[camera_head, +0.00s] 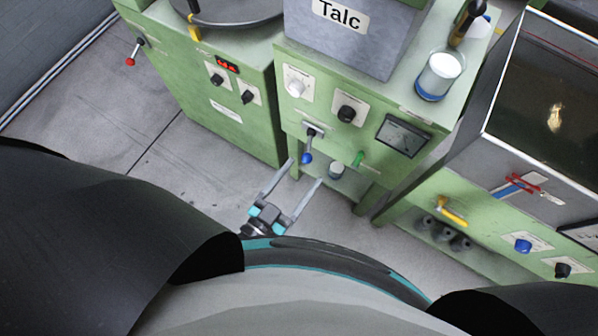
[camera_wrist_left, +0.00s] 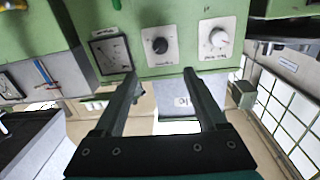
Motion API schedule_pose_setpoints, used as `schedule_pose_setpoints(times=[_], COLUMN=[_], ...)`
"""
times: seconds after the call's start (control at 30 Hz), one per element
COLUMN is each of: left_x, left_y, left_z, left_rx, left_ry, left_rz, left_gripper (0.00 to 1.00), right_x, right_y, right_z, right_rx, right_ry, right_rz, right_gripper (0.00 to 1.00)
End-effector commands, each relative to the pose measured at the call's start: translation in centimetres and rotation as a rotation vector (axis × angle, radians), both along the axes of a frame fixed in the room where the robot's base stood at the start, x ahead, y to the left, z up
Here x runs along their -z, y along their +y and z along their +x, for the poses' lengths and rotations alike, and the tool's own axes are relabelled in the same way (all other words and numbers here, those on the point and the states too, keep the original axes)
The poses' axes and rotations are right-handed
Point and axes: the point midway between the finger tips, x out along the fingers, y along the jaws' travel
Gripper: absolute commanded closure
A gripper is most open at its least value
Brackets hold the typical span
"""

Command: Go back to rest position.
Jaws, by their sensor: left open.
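My left gripper (camera_head: 297,186) is open and empty in the head view, in front of the middle green machine (camera_head: 330,100). Its fingers point toward a small lever with a blue knob (camera_head: 307,158) on the machine's front, and no contact is clear. In the left wrist view both fingers (camera_wrist_left: 162,85) are spread apart with nothing between them, below a black dial (camera_wrist_left: 160,46) and a white dial (camera_wrist_left: 219,38). My right gripper does not show in either view.
A grey Talc box (camera_head: 350,35) and a glass of white powder (camera_head: 440,75) stand on the machine. A green machine with a red-knobbed lever (camera_head: 130,61) is at left. Another with a dark window (camera_head: 548,100) is at right. Grey floor (camera_head: 110,110) lies open at left.

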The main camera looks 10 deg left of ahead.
Motion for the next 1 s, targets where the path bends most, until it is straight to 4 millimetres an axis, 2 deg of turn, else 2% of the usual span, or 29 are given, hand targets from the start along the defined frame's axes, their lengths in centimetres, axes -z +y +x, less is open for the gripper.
schedule_pose_setpoints(times=[0.43, 0.57, 0.67, 0.77, 0.8, 0.9, 1.0], left_x=[0.0, 1.7, 5.8, 12.0, 14.6, 20.2, 24.3], left_y=[0.0, 0.3, 1.3, 3.2, 4.2, 6.8, 9.2], left_z=[0.1, 0.0, -0.6, -2.4, -3.5, -7.4, -11.9], left_rx=[0.000, -0.003, -0.011, -0.032, -0.044, -0.078, -0.116], left_ry=[0.001, 0.053, 0.192, 0.416, 0.517, 0.771, 1.007], left_rz=[0.000, 0.022, 0.073, 0.148, 0.178, 0.248, 0.304], left_gripper=[0.26, 0.26, 0.26, 0.26, 0.26, 0.26, 0.26], right_x=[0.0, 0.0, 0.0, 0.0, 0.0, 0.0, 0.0], right_y=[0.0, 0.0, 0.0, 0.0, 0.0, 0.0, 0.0], right_z=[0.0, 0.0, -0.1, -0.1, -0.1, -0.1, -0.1], right_rx=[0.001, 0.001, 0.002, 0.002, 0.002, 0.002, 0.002], right_ry=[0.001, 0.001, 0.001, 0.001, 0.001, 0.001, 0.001], right_rz=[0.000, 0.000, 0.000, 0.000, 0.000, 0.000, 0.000], right_gripper=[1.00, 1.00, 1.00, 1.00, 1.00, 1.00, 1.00])
